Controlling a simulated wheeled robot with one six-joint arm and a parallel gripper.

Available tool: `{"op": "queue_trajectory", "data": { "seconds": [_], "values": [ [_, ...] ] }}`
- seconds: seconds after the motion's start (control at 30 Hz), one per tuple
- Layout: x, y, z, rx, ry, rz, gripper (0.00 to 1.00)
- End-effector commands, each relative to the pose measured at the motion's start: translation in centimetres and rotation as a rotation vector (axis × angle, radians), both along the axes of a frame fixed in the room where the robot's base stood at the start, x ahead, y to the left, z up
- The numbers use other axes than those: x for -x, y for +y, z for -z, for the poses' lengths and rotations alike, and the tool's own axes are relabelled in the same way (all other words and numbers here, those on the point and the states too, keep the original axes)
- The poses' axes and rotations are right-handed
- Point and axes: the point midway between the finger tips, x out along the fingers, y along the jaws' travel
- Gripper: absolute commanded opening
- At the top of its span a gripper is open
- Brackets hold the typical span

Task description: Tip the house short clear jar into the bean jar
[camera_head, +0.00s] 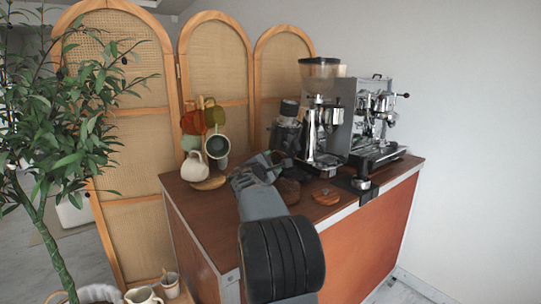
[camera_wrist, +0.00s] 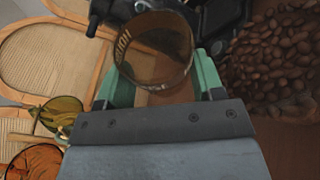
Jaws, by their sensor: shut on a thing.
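The short clear jar (camera_wrist: 153,50) is between the green fingers of my gripper (camera_wrist: 155,82) in the wrist view. It has lettering on its side, and its wide round rim faces the camera. Dark matter shows through it, but I cannot tell how much it holds. In the head view, my gripper (camera_head: 270,163) is over the cart top, beside a dark round vessel (camera_head: 289,191) that looks like the bean jar. The held jar is hard to make out there.
The espresso machine (camera_head: 375,125) and grinder (camera_head: 322,120) stand at the back right. A white jug (camera_head: 195,167) and a mug tree with coloured cups (camera_head: 216,146) are at left. A round wooden piece (camera_head: 326,197) lies near the cart's (camera_head: 350,245) front edge.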

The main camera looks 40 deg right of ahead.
Motion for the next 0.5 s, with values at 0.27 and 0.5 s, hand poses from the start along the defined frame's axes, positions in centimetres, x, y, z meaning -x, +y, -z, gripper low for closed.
{"op": "queue_trajectory", "data": {
  "seconds": [0.27, 0.5],
  "values": [
    [0.06, -0.15, 1.03, -0.028, 0.104, 0.004, 0.31],
    [0.07, -0.12, 1.18, -0.034, 0.177, 0.002, 0.31]
  ]
}}
